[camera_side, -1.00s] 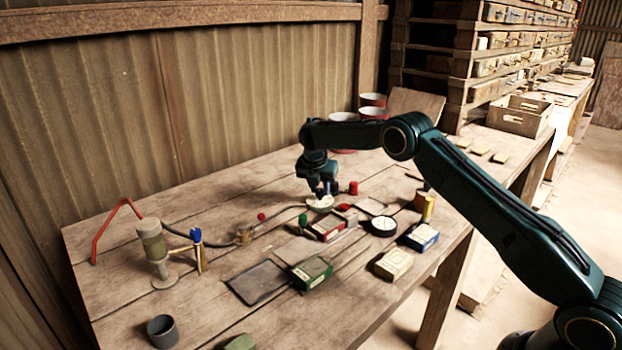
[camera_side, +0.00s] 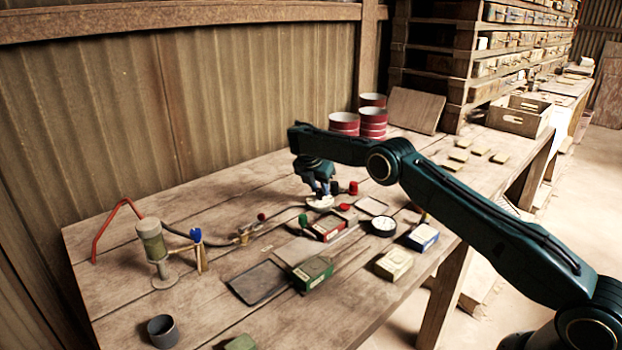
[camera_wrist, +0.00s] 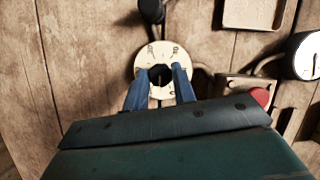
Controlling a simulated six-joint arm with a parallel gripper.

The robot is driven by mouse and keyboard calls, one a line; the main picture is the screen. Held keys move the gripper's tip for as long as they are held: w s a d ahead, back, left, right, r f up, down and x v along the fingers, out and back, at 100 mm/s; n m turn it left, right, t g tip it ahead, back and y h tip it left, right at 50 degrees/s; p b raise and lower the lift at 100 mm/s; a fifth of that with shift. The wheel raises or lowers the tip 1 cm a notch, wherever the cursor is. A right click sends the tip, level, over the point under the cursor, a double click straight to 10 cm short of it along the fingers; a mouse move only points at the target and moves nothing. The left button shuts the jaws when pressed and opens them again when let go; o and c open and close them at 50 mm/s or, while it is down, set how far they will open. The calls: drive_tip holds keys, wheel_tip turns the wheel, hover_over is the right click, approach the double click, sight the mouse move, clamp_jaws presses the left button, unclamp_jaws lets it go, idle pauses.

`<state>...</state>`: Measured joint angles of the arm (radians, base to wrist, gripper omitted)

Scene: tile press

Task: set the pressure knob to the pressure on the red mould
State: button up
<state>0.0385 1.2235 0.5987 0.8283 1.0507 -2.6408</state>
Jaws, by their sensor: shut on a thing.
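My gripper (camera_side: 321,195) is over a pale round dial (camera_side: 314,204) near the middle of the bench. In the wrist view my gripper (camera_wrist: 161,80) has its two blue fingers shut on the dark pressure knob at the dial's centre. The dial's pale face (camera_wrist: 150,56) shows small dark marks, too small to read. The fingers and wrist body hide part of the face. The red mould (camera_side: 328,230) is a block with a red side and pale label, just in front of the dial. The pressure on its label is not legible.
A round gauge (camera_side: 383,227) stands right of the red mould, and a red button (camera_side: 344,207) sits behind it. Green (camera_side: 312,273), cream (camera_side: 393,264) and blue (camera_side: 422,237) moulds lie nearer the front. A pump-like cylinder (camera_side: 152,242) stands left.

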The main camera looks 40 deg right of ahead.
sight(320, 190)
idle(0.6)
drive_tip(key=o, duration=1)
drive_tip(key=shift+r, duration=0.2)
drive_tip(key=shift+a+v, duration=0.25)
drive_tip(key=shift+v, duration=1.2)
drive_tip(key=shift+s+a+f, duration=0.1)
drive_tip(key=shift+s+a, duration=0.35)
drive_tip(key=shift+a, duration=1.45)
drive_tip(key=shift+s+a+r, duration=0.1)
drive_tip(key=shift+s+a, duration=0.4)
drive_tip(key=shift+a, duration=1.35)
drive_tip(key=shift+s+a+f, duration=0.1)
drive_tip(key=shift+s+a, duration=0.35)
drive_tip(key=shift+a, duration=1.45)
